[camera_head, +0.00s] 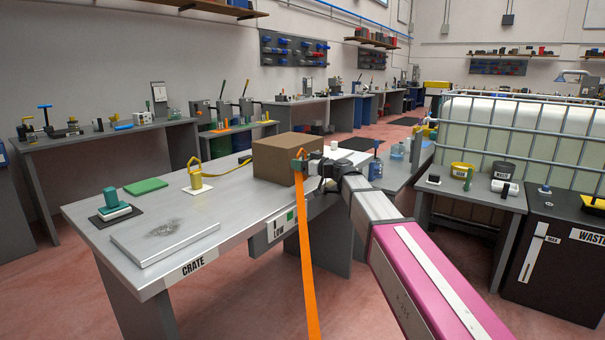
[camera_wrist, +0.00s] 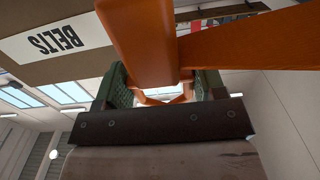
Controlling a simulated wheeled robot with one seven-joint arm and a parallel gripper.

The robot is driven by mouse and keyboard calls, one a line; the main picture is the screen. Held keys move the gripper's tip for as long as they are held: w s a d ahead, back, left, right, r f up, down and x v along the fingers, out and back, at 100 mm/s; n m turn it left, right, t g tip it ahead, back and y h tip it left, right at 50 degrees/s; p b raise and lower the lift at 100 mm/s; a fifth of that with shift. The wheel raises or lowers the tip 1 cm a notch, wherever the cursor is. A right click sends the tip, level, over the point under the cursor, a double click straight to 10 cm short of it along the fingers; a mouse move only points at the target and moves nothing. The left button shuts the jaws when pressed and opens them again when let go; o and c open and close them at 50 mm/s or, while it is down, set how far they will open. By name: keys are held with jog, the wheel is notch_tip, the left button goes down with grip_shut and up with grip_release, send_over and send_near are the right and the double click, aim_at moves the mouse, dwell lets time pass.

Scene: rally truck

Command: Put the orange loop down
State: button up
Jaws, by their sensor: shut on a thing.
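The orange loop (camera_head: 306,255) is a long flat strap that hangs from my gripper (camera_head: 300,164) down past the table's front edge to the bottom of the head view. In the wrist view, the orange loop (camera_wrist: 145,40) runs between the two green finger pads of my gripper (camera_wrist: 163,88). My gripper is shut on it, in front of the cardboard box (camera_head: 272,160). I cannot tell whether the gripper touches the box. The loop's lower end is out of view.
The grey table (camera_head: 95,215) holds a metal plate (camera_head: 165,238), a green pad (camera_head: 146,186), a teal-handled tool (camera_head: 112,202) and a yellow fixture (camera_head: 196,178). A "BELTS" label (camera_wrist: 55,40) shows in the wrist view. A caged tank (camera_head: 520,140) and a waste cabinet (camera_head: 550,255) stand right.

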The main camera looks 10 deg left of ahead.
jog(key=shift+w+d+f, duration=0.1)
jog(key=shift+w, duration=0.1)
jog(key=shift+f, duration=1.75)
jog(key=shift+f, duration=0.2)
jog(key=o, duration=1.1)
